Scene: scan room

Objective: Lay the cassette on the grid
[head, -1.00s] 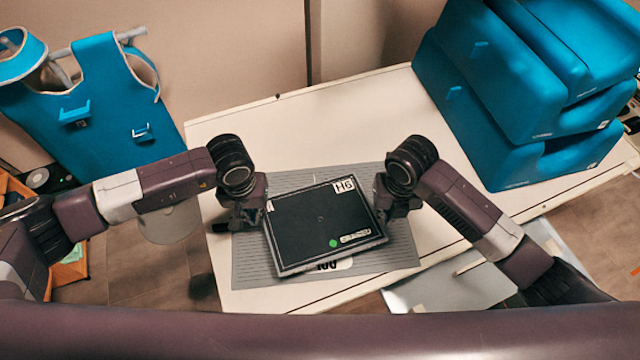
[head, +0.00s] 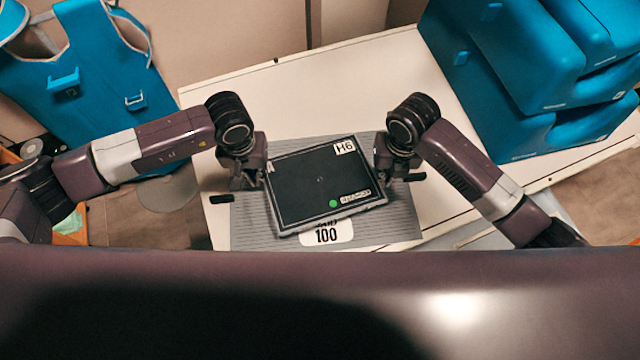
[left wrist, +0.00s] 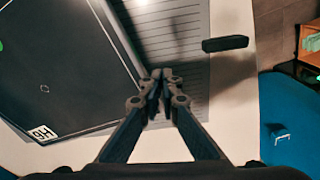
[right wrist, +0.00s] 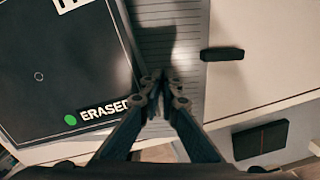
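The cassette (head: 315,190) is a flat black panel with a grey rim, an H6 label, a green dot and an ERASED label. It also shows in the left wrist view (left wrist: 55,65) and the right wrist view (right wrist: 60,95). It is over the grey lined grid (head: 400,222), turned slightly against it; any gap beneath is hard to tell. My left gripper (left wrist: 160,80) is closed at the cassette's left edge. My right gripper (right wrist: 160,80) is closed at its right edge. The fingertips meet the rim, partly hidden in the head view.
The grid lies on a cream table (head: 330,75). A white 100 label (head: 327,233) shows at its near edge. Dark bars (head: 220,199) sit beside the grippers. Blue padded blocks (head: 510,100) are stacked at the right. A blue apron (head: 100,80) hangs at the left.

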